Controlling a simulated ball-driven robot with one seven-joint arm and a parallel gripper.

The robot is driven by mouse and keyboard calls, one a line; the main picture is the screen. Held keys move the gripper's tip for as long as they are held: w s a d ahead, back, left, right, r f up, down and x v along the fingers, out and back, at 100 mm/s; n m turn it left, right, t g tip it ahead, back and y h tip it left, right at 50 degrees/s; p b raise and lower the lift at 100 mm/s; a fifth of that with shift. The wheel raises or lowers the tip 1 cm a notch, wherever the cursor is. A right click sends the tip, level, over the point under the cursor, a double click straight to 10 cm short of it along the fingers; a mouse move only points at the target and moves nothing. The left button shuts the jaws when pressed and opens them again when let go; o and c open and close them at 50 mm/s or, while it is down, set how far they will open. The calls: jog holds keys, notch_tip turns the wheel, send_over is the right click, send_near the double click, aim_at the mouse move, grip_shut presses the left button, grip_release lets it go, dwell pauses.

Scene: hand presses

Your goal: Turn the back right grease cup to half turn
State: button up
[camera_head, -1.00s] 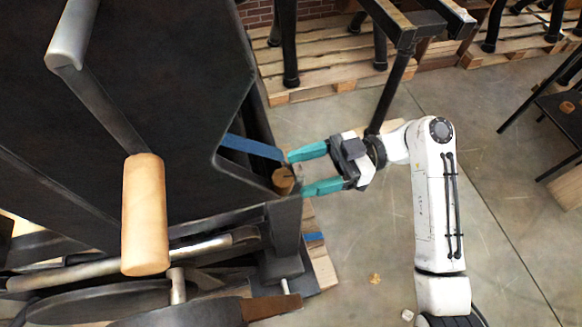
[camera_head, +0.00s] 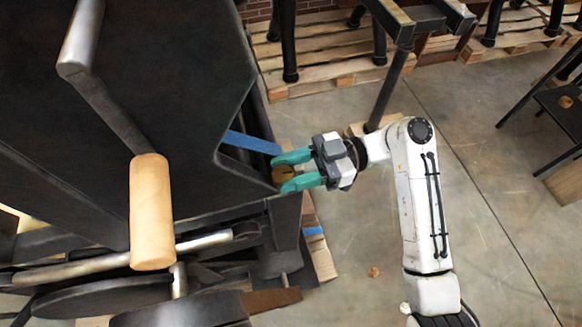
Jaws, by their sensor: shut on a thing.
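The back right grease cup is a small round brass-brown cap (camera_head: 282,174) at the right corner of the large dark press (camera_head: 215,60). My gripper (camera_head: 280,172) has its two teal fingers on either side of the cup and is shut on it. The fingers partly cover the cup's sides, and its top stays in view. How far the cup is turned I cannot tell.
A blue bar (camera_head: 250,143) lies just behind the cup. A wooden handle (camera_head: 151,210) on a metal crank stands at the left. Pallets with dark metal legs (camera_head: 330,70) are at the back. The concrete floor (camera_head: 350,230) right of the press is mostly clear.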

jog(key=c, duration=0.4)
jog(key=shift+o, duration=0.2)
jog(key=shift+s+m+t+y, duration=0.15)
jog(key=shift+m+t, duration=0.35)
jog(key=shift+t, duration=0.25)
jog(key=shift+s+m+t+y, duration=0.15)
jog(key=shift+m+t, duration=0.35)
jog(key=shift+t, duration=0.25)
jog(key=shift+w+m+t, duration=0.1)
jog(key=shift+m+t, duration=0.5)
jog(key=shift+t, duration=0.3)
jog(key=o, duration=1.1)
jog(key=shift+c, duration=0.2)
jog(key=d+b, duration=0.3)
jog(key=d, duration=0.8)
jog(key=shift+w, duration=0.15)
